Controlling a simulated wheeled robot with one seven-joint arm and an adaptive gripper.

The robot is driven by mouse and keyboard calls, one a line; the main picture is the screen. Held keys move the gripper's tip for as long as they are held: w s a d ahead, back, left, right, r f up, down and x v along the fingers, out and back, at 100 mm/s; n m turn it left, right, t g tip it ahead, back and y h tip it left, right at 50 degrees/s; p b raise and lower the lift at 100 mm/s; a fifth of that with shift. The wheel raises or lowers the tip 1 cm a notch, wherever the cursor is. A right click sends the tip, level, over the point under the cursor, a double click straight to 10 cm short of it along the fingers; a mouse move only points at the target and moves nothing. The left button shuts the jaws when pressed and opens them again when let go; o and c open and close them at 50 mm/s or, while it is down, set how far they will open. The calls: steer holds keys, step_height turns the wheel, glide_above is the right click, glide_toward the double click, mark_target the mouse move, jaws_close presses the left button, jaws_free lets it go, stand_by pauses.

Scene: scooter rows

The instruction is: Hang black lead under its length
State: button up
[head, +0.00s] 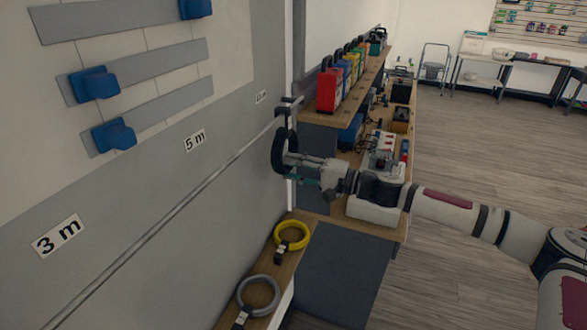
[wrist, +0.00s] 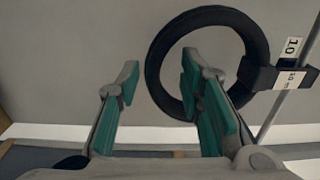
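The black lead (head: 278,152) is a coil at the far end of the wall rail, near the small third length label (head: 261,97). In the wrist view the black lead (wrist: 160,62) shows as a ring with a dark block and a white tag, apparently reading 10 m. Its block overlaps the rail, beside a wall label (wrist: 292,47) starting with 10. I cannot tell whether a hook bears it. My gripper (head: 290,163) is at the coil; in the wrist view my gripper (wrist: 158,80) has its fingers apart. The right finger covers part of the ring; contact is unclear.
A yellow coil (head: 304,240) and a grey coil (head: 274,287) lie on the low bench (head: 297,218). Labels 3 m (head: 58,236) and 5 m (head: 195,140) sit above the rail (head: 190,195). Colourful items (head: 328,90) line a shelf behind my gripper.

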steer(key=shift+d, duration=0.15)
steer(key=v, duration=1.1)
steer(key=s+a+f+n+g+h, duration=0.4)
steer(key=s+a+f+g, duration=0.2)
steer(key=s, duration=0.3)
steer(key=s+d+f+n+g+h, duration=0.2)
steer(key=s+d+f+h, duration=0.15)
steer(key=s+h, duration=0.3)
steer(key=s+d+r+t+h, duration=0.2)
steer(key=s+d+r, duration=0.2)
steer(key=r, duration=0.4)
steer(key=s+d+r+m+t+h, duration=0.1)
steer(key=s+d+r+t+h, duration=0.1)
steer(key=s+d+r, duration=0.3)
steer(key=s+d+r+m+t+h+b, duration=0.1)
steer(key=s+d+r+t+h, duration=0.1)
steer(key=s+r, duration=0.5)
step_height(320, 180, up, 4)
steer(key=d+t, duration=0.1)
steer(key=d, duration=0.1)
steer(key=shift+s+d+r, duration=0.25)
steer(key=shift+d, duration=0.15)
